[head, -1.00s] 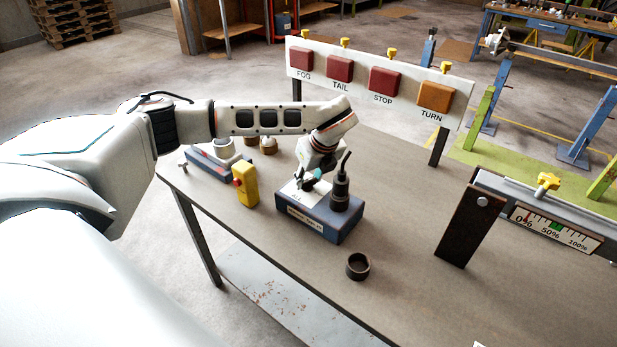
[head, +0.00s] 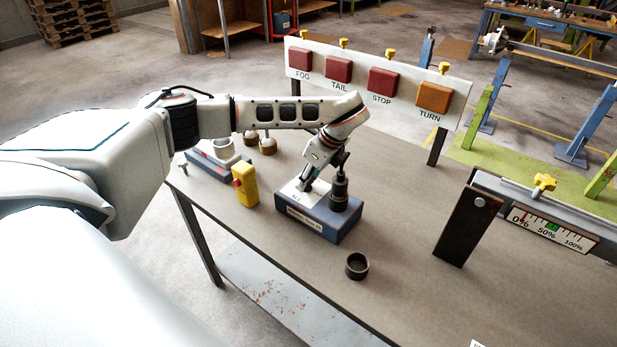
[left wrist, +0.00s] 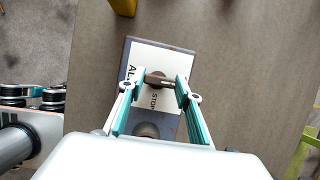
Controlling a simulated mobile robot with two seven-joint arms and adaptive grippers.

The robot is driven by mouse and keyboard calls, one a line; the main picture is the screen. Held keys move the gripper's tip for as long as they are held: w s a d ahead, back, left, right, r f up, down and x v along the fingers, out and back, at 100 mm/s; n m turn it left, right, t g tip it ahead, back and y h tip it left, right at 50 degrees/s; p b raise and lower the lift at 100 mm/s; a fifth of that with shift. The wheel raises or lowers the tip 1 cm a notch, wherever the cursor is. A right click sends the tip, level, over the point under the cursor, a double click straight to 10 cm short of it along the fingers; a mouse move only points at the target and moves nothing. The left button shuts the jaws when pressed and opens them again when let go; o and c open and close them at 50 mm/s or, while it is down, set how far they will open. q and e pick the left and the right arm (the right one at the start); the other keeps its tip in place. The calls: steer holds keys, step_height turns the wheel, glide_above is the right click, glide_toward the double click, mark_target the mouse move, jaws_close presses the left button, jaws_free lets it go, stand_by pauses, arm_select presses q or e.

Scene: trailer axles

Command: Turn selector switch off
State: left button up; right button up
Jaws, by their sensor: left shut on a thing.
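The selector switch box (head: 320,219) is a blue-grey block on the workbench with a white top plate marked ALL. In the left wrist view its plate (left wrist: 146,60) shows ALL on one side and STOP below the dark brown knob (left wrist: 160,79). My left gripper (head: 307,187) reaches down onto the box top. In the left wrist view its teal fingers stand on both sides of the knob and are shut on it. My right gripper is out of view.
A white lamp board (head: 375,84) with red FOG, TAIL and STOP lamps and an orange TURN lamp stands behind. A yellow box with a red button (head: 245,185) stands left, a dark ring (head: 357,265) in front. A percentage gauge (head: 552,231) is right. Bench between is clear.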

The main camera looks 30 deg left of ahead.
arm_select(q)
steer(key=shift+s+d+f, duration=0.1)
steer(key=shift+f, duration=0.05)
steer(key=o, duration=1.1)
steer(key=shift+r, duration=0.2)
steer(key=v, duration=1.1)
steer(key=shift+d+r, duration=0.15)
steer(key=shift+r, duration=0.2)
